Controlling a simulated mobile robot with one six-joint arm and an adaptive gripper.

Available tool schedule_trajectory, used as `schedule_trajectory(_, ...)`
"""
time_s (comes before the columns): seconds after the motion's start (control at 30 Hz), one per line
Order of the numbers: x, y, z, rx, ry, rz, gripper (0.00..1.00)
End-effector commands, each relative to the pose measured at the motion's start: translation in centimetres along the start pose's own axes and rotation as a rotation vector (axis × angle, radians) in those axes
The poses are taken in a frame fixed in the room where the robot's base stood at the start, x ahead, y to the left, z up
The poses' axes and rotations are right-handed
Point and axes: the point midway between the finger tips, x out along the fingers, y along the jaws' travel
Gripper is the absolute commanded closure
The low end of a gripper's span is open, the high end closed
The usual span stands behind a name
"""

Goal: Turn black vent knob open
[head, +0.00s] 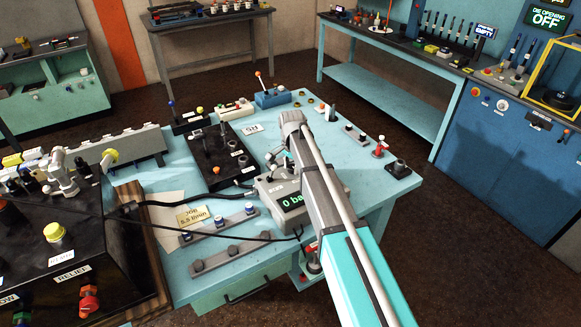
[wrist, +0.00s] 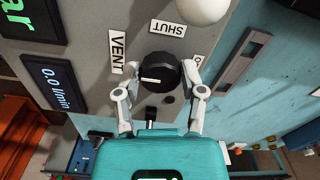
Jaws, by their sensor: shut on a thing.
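The black vent knob (wrist: 166,69) is round, with a white pointer line on its face pointing left in the wrist view. It sits on a grey panel, with a VENT label (wrist: 117,52) to its left and a SHUT label (wrist: 167,28) above it. A third label (wrist: 199,62), partly hidden, shows an "O" at its right. My gripper (wrist: 161,76) has one finger on each side of the knob and is shut on it. In the head view my arm hides the knob.
The grey box (head: 268,188) with a "0 bar" display stands on the light-blue bench (head: 345,205). A white ball (wrist: 200,8) is just above the knob in the wrist view. A black console (head: 120,230) with a cable stands at the left.

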Motion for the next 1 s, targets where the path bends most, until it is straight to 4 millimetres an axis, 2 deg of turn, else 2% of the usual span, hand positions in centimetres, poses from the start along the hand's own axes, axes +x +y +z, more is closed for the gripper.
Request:
schedule_trajectory(0.07, 0.1, 0.3, 0.2, 0.001, -0.004, 0.007, 0.95)
schedule_trajectory(0.1, 0.1, 0.3, 0.2, 0.001, -0.004, 0.007, 0.4)
schedule_trajectory(0.23, 0.0, 0.3, 0.1, 0.0, -0.003, 0.006, 0.16)
schedule_trajectory(0.27, 0.0, 0.2, 0.1, 0.0, -0.002, 0.005, 0.13)
schedule_trajectory(0.77, 0.0, 0.1, 0.0, -0.001, -0.001, 0.002, 0.13)
schedule_trajectory(1.0, -1.0, 0.1, 0.0, -0.001, -0.001, 0.002, 0.13)
